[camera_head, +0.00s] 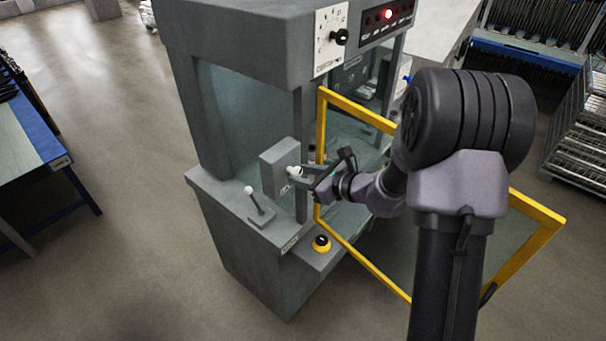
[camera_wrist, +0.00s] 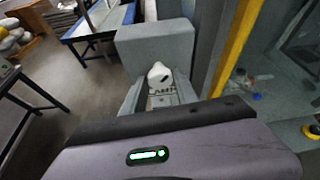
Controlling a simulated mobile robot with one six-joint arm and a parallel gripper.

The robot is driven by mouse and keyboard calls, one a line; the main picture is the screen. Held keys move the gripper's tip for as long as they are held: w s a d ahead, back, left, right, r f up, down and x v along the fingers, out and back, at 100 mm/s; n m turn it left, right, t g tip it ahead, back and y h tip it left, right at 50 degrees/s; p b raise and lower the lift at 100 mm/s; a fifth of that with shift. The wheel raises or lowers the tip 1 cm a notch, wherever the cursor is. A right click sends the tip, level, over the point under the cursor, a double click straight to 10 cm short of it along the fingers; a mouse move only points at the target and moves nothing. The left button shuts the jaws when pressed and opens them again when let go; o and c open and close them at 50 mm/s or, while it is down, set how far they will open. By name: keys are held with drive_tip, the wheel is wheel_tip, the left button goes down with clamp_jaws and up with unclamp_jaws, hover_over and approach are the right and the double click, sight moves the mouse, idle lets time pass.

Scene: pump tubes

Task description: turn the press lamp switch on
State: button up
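The press lamp switch (camera_head: 294,170) is a small white-tipped switch on the face of a grey box (camera_head: 272,172) at the press's front corner. In the wrist view the white switch (camera_wrist: 159,75) stands in front of the grey box, with partly readable dark lettering below it. My gripper (camera_head: 305,178) is right at the switch.
The yellow-framed door (camera_head: 362,108) of the grey press stands open beside my arm. A white-knobbed lever (camera_head: 257,205) and a yellow-and-black button (camera_head: 321,243) sit on the ledge. Above are a black rotary knob (camera_head: 340,37) and a lit red lamp (camera_head: 388,14). Floor at left is clear.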

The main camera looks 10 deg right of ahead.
drive_tip(key=o, duration=0.4)
drive_tip(key=shift+c, duration=0.2)
drive_tip(key=v, duration=1.2)
drive_tip(key=shift+p, duration=0.3)
drive_tip(key=s+a+f+n+g+y+b, duration=0.2)
drive_tip(key=s+a+n+g+b, duration=0.2)
drive_tip(key=s+a+n+b, duration=0.45)
drive_tip(key=s+a+f+n+g+h+b, duration=0.3)
drive_tip(key=s+a+f+n+h+b, duration=0.25)
drive_tip(key=s+n, duration=0.4)
drive_tip(key=s+d+n+b, duration=0.1)
drive_tip(key=s+f+n+t+h+b, duration=0.1)
drive_tip(key=s+n, duration=0.1)
drive_tip(key=s+d+n+h+b, duration=0.1)
drive_tip(key=s+n+b, duration=0.1)
drive_tip(key=shift+d+f, duration=0.15)
drive_tip(key=shift+d, duration=0.15)
